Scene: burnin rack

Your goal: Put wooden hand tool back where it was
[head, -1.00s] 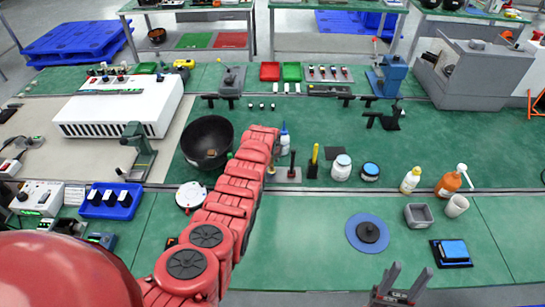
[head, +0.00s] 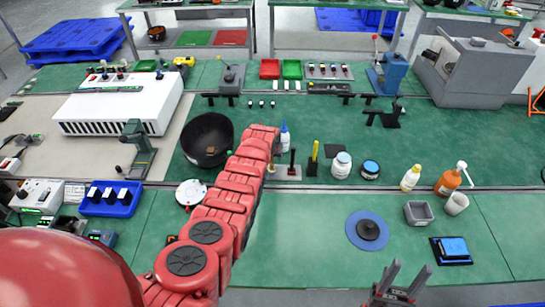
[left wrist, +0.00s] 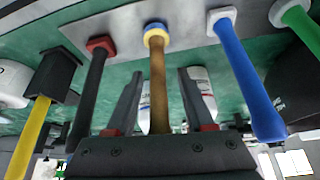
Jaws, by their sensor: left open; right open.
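The wooden hand tool (left wrist: 157,85) has a brown handle with a yellow and blue collar. In the left wrist view its collar end meets the pale rack plate (left wrist: 118,28), between the dark red-collared tool (left wrist: 90,90) and the blue-handled tool (left wrist: 245,75). My left gripper (left wrist: 160,74) is open, with one finger on each side of the brown handle and gaps between. In the head view my red left arm hides most of this tool and the left gripper; part of the rack (head: 285,178) shows. My right gripper (head: 408,270) is open and empty at the front edge.
A yellow-handled tool in a black holder (head: 313,158) stands right of the rack. A black bowl (head: 208,140) is left of my arm. White jars (head: 341,165) stand farther right. The green mat in front of the rack is clear up to the blue disc (head: 367,231).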

